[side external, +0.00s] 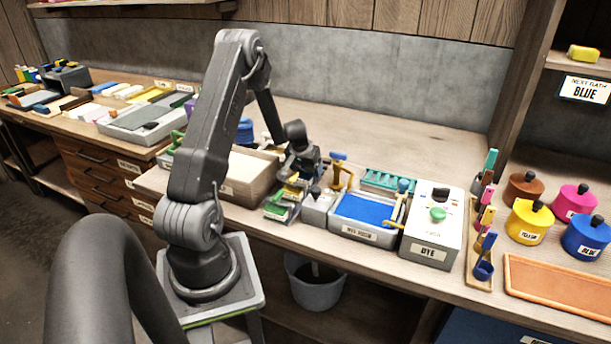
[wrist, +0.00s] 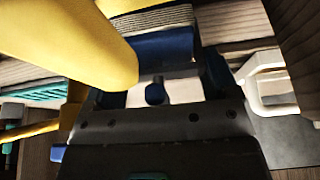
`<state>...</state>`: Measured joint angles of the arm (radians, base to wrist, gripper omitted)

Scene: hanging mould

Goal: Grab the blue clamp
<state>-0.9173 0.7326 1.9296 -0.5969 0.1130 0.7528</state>
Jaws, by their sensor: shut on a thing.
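My gripper (side external: 300,170) is low over the bench, between the wooden tray and the blue-filled tray. It appears shut on the blue clamp, whose dark blue body (wrist: 165,45) shows in the wrist view, with a small blue knob (wrist: 155,92) below it. The fingertips and contact points are partly hidden. In the side view the clamp is small and hard to separate from the dark gripper. A large yellow piece (wrist: 85,40) fills the upper left of the wrist view, close to the camera.
A tan wooden tray (side external: 246,187) lies left of my gripper. A brown upright tool with a blue top (side external: 338,157) stands close on the right. A grey tray with blue fill (side external: 336,228) and a white dye box (side external: 429,254) are farther right.

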